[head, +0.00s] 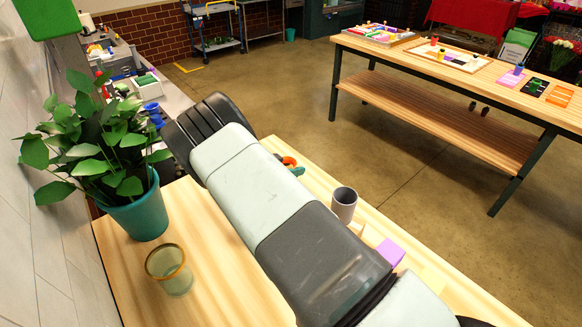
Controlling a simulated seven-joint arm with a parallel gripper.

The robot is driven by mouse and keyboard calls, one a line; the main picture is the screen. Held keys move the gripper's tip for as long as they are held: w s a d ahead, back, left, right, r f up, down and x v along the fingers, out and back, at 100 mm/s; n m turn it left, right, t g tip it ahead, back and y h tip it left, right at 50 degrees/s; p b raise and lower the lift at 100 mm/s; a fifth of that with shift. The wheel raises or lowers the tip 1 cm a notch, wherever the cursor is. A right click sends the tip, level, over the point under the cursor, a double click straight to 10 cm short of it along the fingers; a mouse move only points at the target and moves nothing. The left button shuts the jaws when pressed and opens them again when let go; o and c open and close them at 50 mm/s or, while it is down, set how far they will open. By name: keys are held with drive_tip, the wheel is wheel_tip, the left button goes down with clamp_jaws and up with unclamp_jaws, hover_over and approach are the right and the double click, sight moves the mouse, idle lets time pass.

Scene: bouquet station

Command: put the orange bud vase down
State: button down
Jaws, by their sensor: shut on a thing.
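My gripper is not in view; my own pale and dark arm crosses the middle of the picture and hides part of the table. I cannot pick out the orange bud vase for certain. A small orange-red thing (289,161) with teal parts shows just beyond my arm, partly hidden, and I cannot tell what it is.
A leafy plant in a teal pot (140,212) and a clear amber-rimmed glass (169,268) stand at the left. A grey cup (344,204) and a purple block (390,252) stand right of my arm. A long table (470,80) with coloured items is beyond.

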drive_tip(key=shift+f, duration=0.1)
drive_tip(key=shift+c, duration=2.3)
unclamp_jaws()
